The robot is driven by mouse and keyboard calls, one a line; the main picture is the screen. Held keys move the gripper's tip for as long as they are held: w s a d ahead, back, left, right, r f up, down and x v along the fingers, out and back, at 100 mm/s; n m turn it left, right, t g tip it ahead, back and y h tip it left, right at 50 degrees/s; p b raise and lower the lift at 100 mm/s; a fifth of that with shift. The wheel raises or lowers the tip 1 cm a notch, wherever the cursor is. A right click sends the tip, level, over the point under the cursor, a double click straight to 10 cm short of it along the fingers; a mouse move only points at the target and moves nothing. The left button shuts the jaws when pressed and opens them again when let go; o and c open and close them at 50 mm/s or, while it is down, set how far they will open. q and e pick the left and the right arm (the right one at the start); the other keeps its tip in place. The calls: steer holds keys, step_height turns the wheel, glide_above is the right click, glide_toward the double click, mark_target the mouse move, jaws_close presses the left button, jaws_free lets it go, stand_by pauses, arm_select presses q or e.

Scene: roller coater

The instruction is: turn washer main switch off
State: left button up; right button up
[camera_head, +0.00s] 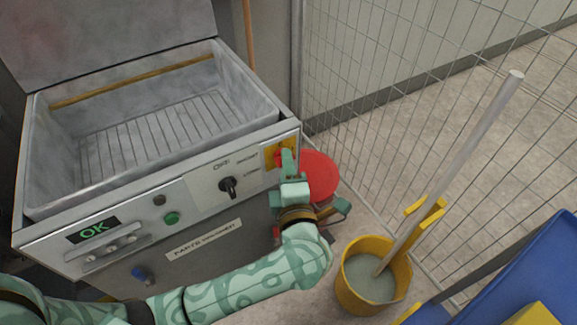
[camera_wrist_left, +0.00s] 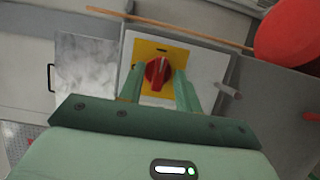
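The washer main switch is a red knob (camera_wrist_left: 157,74) on a yellow plate (camera_wrist_left: 157,49) in the left wrist view. Its handle stands roughly upright in that view. My left gripper (camera_wrist_left: 158,80) is open, with one finger on each side of the knob. I cannot tell whether either finger touches it. In the head view, my left gripper (camera_head: 288,160) is at the right end of the parts washer's front panel (camera_head: 195,194). It covers much of the yellow plate (camera_head: 270,155) and the knob there. My right gripper is not in view.
The panel also has a black selector (camera_head: 228,187), a green button (camera_head: 172,218) and an OK display (camera_head: 92,231). A red round object (camera_head: 320,172) stands close right of my left gripper. A yellow mop bucket (camera_head: 348,291), mesh fence (camera_head: 390,110) and blue cart (camera_head: 535,270) are further right.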

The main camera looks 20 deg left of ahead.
arm_select(q)
steer(key=shift+w+a, duration=0.15)
steer(key=shift+w, duration=0.05)
jaws_close()
